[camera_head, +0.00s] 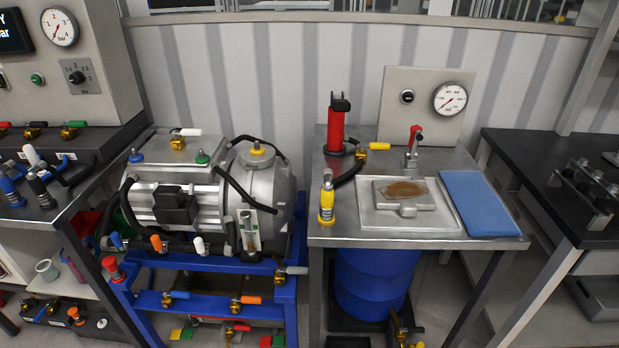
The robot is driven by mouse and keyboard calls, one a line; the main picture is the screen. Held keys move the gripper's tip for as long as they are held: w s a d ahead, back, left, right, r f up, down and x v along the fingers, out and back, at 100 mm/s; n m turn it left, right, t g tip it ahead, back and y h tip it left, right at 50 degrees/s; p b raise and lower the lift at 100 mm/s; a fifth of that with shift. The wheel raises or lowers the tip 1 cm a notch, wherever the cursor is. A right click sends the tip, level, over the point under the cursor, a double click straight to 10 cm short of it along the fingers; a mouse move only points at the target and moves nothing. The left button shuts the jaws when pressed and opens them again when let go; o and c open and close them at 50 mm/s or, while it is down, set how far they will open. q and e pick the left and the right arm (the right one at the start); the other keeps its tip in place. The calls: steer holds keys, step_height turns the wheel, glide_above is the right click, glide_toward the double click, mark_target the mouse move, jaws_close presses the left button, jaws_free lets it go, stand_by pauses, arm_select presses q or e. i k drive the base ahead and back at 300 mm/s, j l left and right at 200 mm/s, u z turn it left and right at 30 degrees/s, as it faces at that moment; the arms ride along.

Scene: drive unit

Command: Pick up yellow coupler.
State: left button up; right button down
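The yellow coupler (326,203) stands upright near the left front corner of the steel table (340,234). It has a metallic upper part, and a black hose runs from close to it towards the valve with the yellow handle (378,146). Neither of my grippers shows in the head view, and nothing is touching the coupler from above.
On the steel table are a red cylinder (337,127), a metal tray (375,219), a blue cloth (476,203) and a gauge panel (393,91). A motor unit (175,207) on a blue frame (202,302) stands left. A dark bench (590,222) is right.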

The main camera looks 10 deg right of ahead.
mark_target(328, 192)
steer(key=z, duration=0.45)
steer(key=i+j+z, duration=0.2)
steer(key=j+z, duration=0.2)
steer(key=j, duration=0.15)
steer(key=i+j+z, duration=0.2)
steer(key=j+z, duration=0.25)
steer(key=j, duration=0.75)
